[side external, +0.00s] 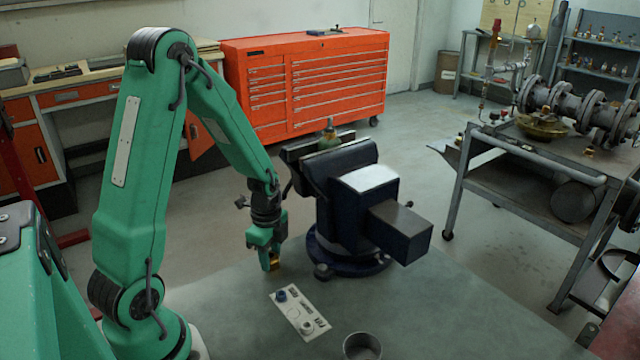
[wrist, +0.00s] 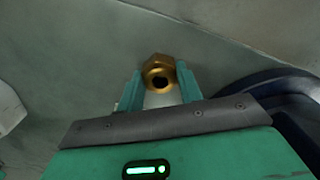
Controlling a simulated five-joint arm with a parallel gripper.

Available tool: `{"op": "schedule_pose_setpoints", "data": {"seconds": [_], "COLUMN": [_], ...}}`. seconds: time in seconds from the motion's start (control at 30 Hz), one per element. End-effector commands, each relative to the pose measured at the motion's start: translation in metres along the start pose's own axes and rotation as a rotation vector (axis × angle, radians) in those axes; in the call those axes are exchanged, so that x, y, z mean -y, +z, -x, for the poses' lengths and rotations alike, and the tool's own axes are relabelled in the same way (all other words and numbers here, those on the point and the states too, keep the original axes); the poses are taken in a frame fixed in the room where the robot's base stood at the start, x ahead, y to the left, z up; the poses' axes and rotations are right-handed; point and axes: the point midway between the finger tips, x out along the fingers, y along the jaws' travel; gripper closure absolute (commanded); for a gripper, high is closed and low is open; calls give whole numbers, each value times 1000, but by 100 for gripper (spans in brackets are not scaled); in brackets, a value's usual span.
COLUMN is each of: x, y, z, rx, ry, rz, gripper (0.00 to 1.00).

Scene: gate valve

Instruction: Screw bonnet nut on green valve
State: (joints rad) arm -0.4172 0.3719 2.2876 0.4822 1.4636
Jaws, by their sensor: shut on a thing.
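My gripper (side external: 270,261) is low over the grey bench top, left of the blue vise (side external: 362,205). It is shut on a brass bonnet nut (wrist: 158,72), a hexagonal nut with a dark hole, held between the fingertips in the wrist view. The nut shows only as a small gold spot (side external: 275,266) in the side view; whether it touches the bench is unclear. The green valve (side external: 329,138) stands upright in the vise jaws, apart from my gripper. Its lower part is hidden by the vise.
A round metal cup (side external: 362,346) stands at the front edge of the picture. The vise body is a large obstacle on the right.

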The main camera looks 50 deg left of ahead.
Motion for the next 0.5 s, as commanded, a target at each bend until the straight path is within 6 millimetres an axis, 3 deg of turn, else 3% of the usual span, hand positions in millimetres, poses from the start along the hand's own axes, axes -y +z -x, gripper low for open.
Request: {"op": "schedule_pose_setpoints", "data": {"seconds": [0.5], "x": [1], "y": [0], "z": [19], "rx": [0], "ry": [-2], "rz": [0], "gripper": [90]}}
